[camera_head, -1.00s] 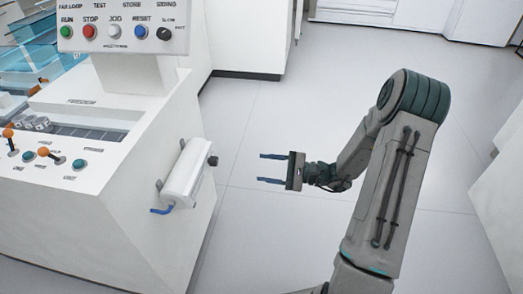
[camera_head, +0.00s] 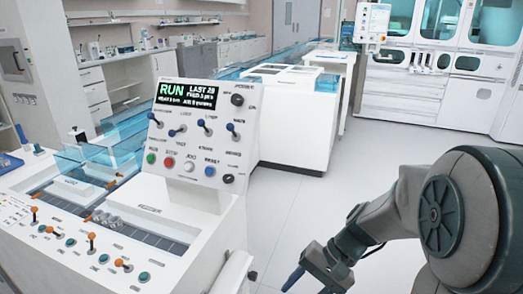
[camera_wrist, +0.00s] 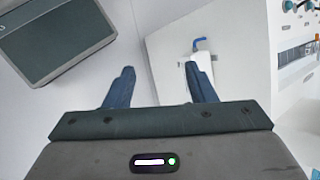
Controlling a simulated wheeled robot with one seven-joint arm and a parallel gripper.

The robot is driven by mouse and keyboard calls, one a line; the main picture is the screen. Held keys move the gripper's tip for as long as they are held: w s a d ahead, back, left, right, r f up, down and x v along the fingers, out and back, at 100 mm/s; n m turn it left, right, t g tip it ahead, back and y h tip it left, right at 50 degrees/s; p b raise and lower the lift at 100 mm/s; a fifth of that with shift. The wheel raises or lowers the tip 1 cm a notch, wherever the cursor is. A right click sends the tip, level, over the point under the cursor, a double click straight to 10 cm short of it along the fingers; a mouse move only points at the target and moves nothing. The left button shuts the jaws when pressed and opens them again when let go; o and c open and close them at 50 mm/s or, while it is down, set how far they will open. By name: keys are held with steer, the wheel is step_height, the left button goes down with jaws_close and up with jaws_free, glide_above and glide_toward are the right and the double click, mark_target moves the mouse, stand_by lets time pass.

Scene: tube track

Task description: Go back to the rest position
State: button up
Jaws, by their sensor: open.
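My gripper (camera_head: 297,279) shows at the bottom of the head view, right of the white console (camera_head: 205,230), partly cut off by the frame's lower edge. In the wrist view its two blue fingers (camera_wrist: 160,88) are spread apart with nothing between them. The gripper is open and empty. The gripper looks apart from the console.
The console's upright panel (camera_head: 195,135) has a lit RUN display, switches and buttons. Orange-tipped levers (camera_head: 92,240) stand on its sloped top. White cabinets (camera_head: 300,115) and a large machine (camera_head: 430,75) stand behind. Grey floor (camera_head: 380,160) is clear between them.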

steer(key=s+d+r+n+t+h+p, duration=0.2)
steer(key=r+p, duration=0.4)
steer(key=r, duration=0.4)
steer(key=s+d+r+n+t+h+p, duration=0.2)
steer(key=s+d+r+t+h+p, duration=0.1)
steer(key=r, duration=0.7)
steer(key=d+h+p, duration=0.1)
steer(key=h+p, duration=0.1)
steer(key=p, duration=0.1)
steer(key=shift+s+r, duration=0.15)
steer(key=shift+r, duration=0.25)
